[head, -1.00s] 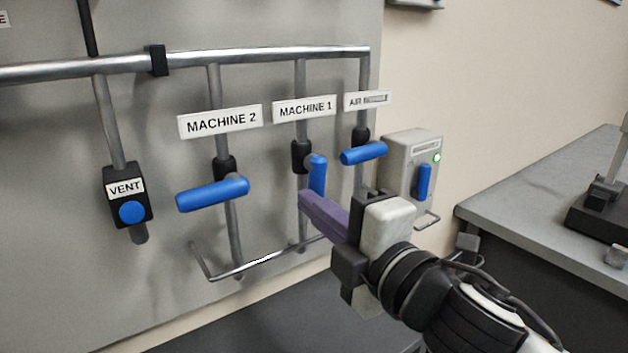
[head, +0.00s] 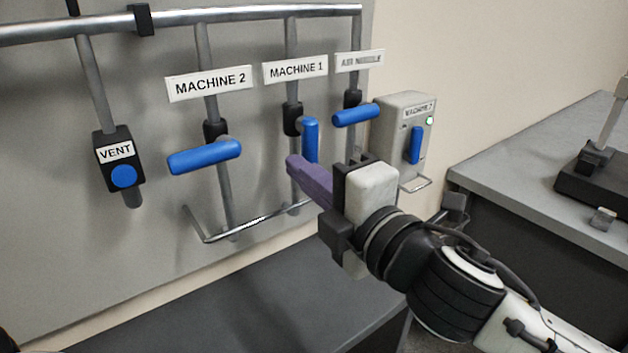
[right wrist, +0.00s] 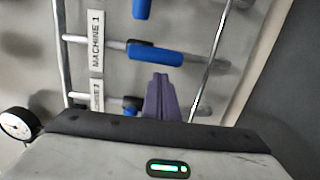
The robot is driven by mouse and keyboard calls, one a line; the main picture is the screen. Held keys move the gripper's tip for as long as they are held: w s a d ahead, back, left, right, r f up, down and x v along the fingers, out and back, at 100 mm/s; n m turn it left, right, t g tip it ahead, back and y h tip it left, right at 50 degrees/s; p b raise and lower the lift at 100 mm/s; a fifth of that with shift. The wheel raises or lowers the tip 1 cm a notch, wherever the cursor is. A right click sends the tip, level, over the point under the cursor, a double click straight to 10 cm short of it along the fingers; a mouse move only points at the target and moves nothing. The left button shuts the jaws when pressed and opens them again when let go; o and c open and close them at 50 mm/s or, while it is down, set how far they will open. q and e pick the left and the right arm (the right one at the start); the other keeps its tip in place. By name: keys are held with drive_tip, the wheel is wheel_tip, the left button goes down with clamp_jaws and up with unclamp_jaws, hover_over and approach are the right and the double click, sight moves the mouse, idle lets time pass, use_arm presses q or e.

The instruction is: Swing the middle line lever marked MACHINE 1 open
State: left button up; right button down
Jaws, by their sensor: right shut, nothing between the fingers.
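The MACHINE 1 lever (head: 310,140) is a blue handle on the middle pipe, below its white MACHINE 1 sign (head: 296,69). The handle hangs downward, in line with the pipe. In the right wrist view the blue handle (right wrist: 155,54) also lies along its pipe. My right gripper (head: 294,164) has purple fingers, shut and empty. Its tips are just left of the handle's lower part, in front of the pipe. In the right wrist view the fingertips (right wrist: 160,80) are close beside the handle; I cannot tell whether they touch it. My left gripper is not in view.
The MACHINE 2 lever (head: 205,157) and the right-hand lever (head: 356,114) both stand crosswise to their pipes. A VENT valve (head: 122,175) is at the left. A grey switch box (head: 401,112) hangs on the right wall. A bent metal rail (head: 245,226) runs below the levers.

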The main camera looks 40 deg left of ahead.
drive_tip(key=s+d, duration=0.6)
drive_tip(key=d, duration=0.3)
drive_tip(key=shift+s+b, duration=0.25)
drive_tip(key=shift+b, duration=0.1)
drive_tip(key=w+d+f+m+t+h, duration=0.3)
drive_tip(key=w+d+f+m, duration=0.35)
drive_tip(key=f+m, duration=0.35)
drive_tip(key=w+d+f+m+t+h, duration=0.3)
drive_tip(key=w+d+f+m, duration=0.2)
drive_tip(key=d+f+m, duration=0.4)
drive_tip(key=s+d+f+m+g+h, duration=0.1)
drive_tip(key=s+d+f+m+h, duration=0.2)
drive_tip(key=f, duration=0.6)
drive_tip(key=s+d+f+m+h, duration=0.2)
drive_tip(key=d+f+m, duration=0.2)
drive_tip(key=d+f, duration=0.3)
drive_tip(key=s+d+f+m+g+h, duration=0.2)
drive_tip(key=s+d+f+m+h, duration=0.1)
drive_tip(key=s+d+f, duration=0.6)
drive_tip(key=s+f+m, duration=0.1)
drive_tip(key=s+f, duration=0.3)
drive_tip(key=f, duration=0.1)
drive_tip(key=shift+s+d+f+g, duration=0.2)
drive_tip(key=shift+d+f+g, duration=0.1)
drive_tip(key=shift+g, duration=0.1)
